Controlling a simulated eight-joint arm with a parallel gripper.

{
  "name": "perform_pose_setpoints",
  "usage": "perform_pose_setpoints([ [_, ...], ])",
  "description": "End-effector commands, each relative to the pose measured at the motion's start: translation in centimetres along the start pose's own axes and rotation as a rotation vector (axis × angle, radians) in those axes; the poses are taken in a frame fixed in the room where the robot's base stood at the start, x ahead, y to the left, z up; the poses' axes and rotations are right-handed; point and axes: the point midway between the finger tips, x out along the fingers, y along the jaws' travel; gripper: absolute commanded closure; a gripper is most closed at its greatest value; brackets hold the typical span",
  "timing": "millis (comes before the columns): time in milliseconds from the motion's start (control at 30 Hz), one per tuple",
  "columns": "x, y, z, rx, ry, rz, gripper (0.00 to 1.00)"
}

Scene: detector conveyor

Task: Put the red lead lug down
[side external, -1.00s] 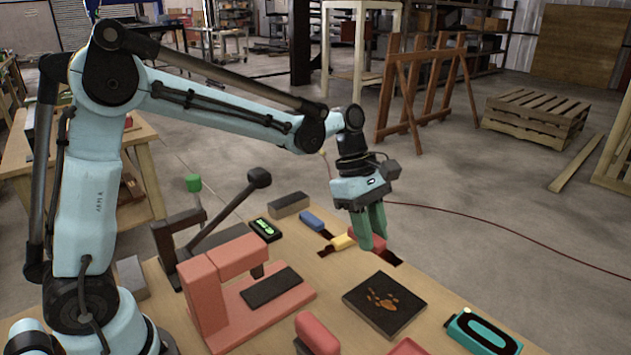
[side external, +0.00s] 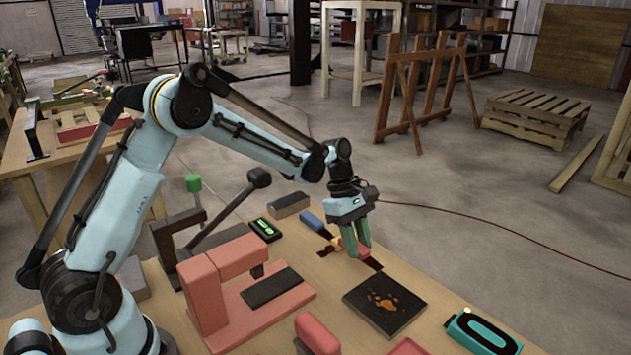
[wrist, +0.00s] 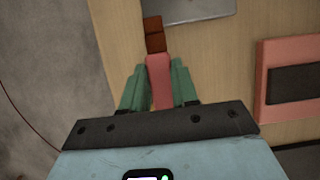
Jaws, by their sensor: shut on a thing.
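The red lead lug (wrist: 159,80) is between the green fingers of my gripper (wrist: 158,88) in the wrist view. My gripper is shut on it. In the side view my gripper (side external: 355,250) points down, low over the table, and the red lug (side external: 364,252) shows at its fingertips. A dark strip (side external: 374,264) on the table starts beside the lug. It shows beyond the lug as a dark red-brown patch (wrist: 154,35) in the wrist view. I cannot tell whether the lug touches the table.
A yellow piece (side external: 336,242), partly hidden, and a blue block (side external: 311,219) lie left of my gripper. A dark plate with an orange-brown stain (side external: 385,303) lies in front. A red press-like fixture (side external: 225,290) stands to the left. A green-and-black device (side external: 482,332) sits front right.

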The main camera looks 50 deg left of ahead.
Motion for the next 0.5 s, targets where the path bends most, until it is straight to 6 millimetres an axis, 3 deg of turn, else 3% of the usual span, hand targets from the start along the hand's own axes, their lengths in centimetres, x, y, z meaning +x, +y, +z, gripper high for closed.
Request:
perform_pose_setpoints([
  [267,0.26,0.01,-0.09,0.000,0.000,0.000,1.00],
  [300,0.27,0.01,-0.10,0.000,0.000,0.000,0.68],
  [433,0.25,0.00,-0.08,0.000,0.000,0.000,0.48],
  [500,0.24,0.00,-0.08,0.000,0.000,0.000,0.46],
])
